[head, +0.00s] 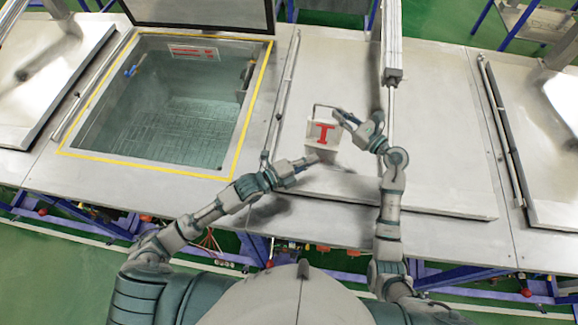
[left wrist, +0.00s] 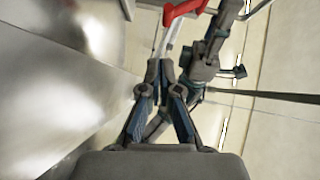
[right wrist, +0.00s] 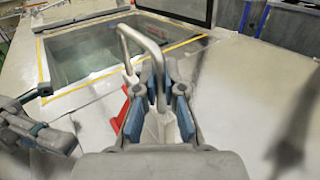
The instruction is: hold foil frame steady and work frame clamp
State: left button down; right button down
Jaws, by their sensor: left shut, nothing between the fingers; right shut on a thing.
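A small white piece with a red I-shaped part (head: 321,133) and a bent grey rod stands out over the metal lid at the middle. I cannot tell whether it is the foil frame or its clamp. My right gripper (head: 340,116) is shut on it at its upper right. In the right wrist view the bent rod (right wrist: 141,42) rises in front of the fingers, and the red part (right wrist: 118,108) shows beside them. My left gripper (head: 314,160) is shut and empty just below the piece. In the left wrist view the red part (left wrist: 184,9) lies beyond its fingertips (left wrist: 160,72).
An open tank (head: 160,100) with a yellow border and a raised lid (head: 200,12) lies to the left. A grey cylinder (head: 392,50) stands over the middle lid (head: 450,150). A bar (head: 283,90) runs along that lid's left edge. The lid's right part is clear.

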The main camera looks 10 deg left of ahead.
pick_arm(q)
jog(key=v, duration=0.9)
jog(key=shift+a+f, duration=0.15)
jog(key=shift+a, duration=0.15)
pick_arm(e)
jog(key=shift+a, duration=0.1)
pick_arm(q)
jog(key=shift+w, duration=0.1)
pick_arm(e)
jog(key=c, duration=1.2)
grip_release()
jog(key=shift+d, duration=0.2)
